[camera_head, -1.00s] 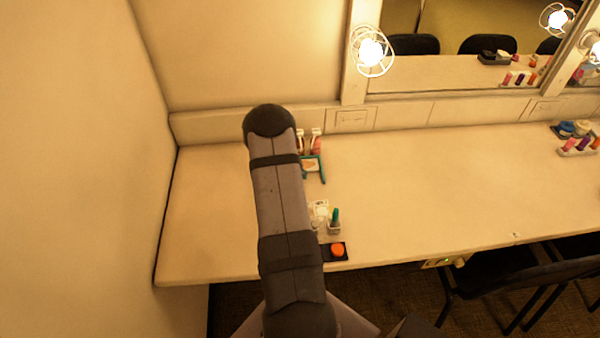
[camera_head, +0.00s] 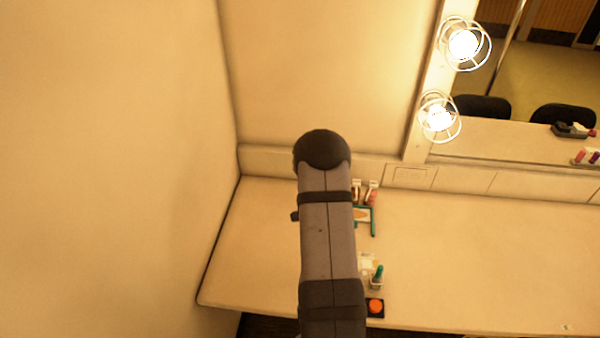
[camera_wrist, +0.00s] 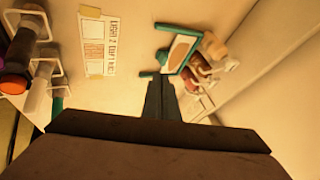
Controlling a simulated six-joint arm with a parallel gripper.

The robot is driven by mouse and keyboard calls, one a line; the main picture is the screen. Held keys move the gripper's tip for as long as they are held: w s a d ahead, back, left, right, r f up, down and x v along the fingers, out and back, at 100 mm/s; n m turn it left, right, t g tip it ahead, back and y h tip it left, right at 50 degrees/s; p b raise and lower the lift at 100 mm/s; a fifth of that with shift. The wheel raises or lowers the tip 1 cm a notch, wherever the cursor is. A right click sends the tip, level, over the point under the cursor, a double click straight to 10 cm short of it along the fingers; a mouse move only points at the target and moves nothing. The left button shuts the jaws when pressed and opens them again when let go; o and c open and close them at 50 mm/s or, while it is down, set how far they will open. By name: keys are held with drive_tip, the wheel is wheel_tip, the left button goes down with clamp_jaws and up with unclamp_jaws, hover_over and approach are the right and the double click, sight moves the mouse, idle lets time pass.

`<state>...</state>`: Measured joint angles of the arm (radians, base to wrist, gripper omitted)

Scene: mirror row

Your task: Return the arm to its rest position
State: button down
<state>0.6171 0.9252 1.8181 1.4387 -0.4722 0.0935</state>
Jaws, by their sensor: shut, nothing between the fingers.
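My gripper (camera_wrist: 162,97) shows in the wrist view with its two dark fingers together and nothing between them. It is above the counter, with its tips pointing towards a small teal-framed item (camera_wrist: 181,52); I cannot tell the exact gap. In the head view my grey arm rises from the bottom middle over the counter (camera_head: 470,260), and its dark rounded joint is near the back wall. The gripper is hidden behind the arm there.
Beside my arm are the teal frame (camera_head: 373,222), small bottles (camera_head: 372,192), a holder with a green-capped item (camera_head: 377,278) and an orange pot (camera_head: 375,306). A printed card (camera_wrist: 97,45) lies on the counter. Lit caged bulbs (camera_head: 439,118) flank the mirror. The counter's right side is mostly clear.

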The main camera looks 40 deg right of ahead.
drive_tip(key=a+f+n+y, duration=0.2)
drive_tip(key=a, duration=0.3)
drive_tip(key=a+f+n+t+y, duration=0.1)
drive_tip(key=a+f+n+y, duration=0.1)
drive_tip(key=a, duration=0.4)
drive_tip(key=a+f+n+y, duration=0.2)
drive_tip(key=a+n+y, duration=0.1)
drive_tip(key=a, duration=0.3)
drive_tip(key=shift+w+f+n+t, duration=0.1)
drive_tip(key=shift+w+n+t, duration=0.2)
drive_tip(key=s+a, duration=0.1)
drive_tip(key=s+a+n+y, duration=0.1)
drive_tip(key=a, duration=0.1)
drive_tip(key=s+a+n, duration=0.1)
drive_tip(key=shift+a+r+g+y, duration=0.2)
drive_tip(key=shift+r+g+y, duration=0.05)
drive_tip(key=shift+g+y, duration=0.15)
drive_tip(key=s+a+r+n+g+y, duration=0.1)
drive_tip(key=s+a+r+n+g, duration=0.2)
drive_tip(key=s+a+r+n, duration=0.4)
drive_tip(key=s+a+r+n+g, duration=0.2)
drive_tip(key=s+a+r+n, duration=0.25)
drive_tip(key=s, duration=0.45)
drive_tip(key=w+a+r+n+t+h+b, duration=0.2)
drive_tip(key=w+a+r+n, duration=0.3)
drive_tip(key=r, duration=0.3)
drive_tip(key=shift+w+a+t, duration=0.25)
drive_tip(key=shift+a+t, duration=0.15)
drive_tip(key=shift+t, duration=0.3)
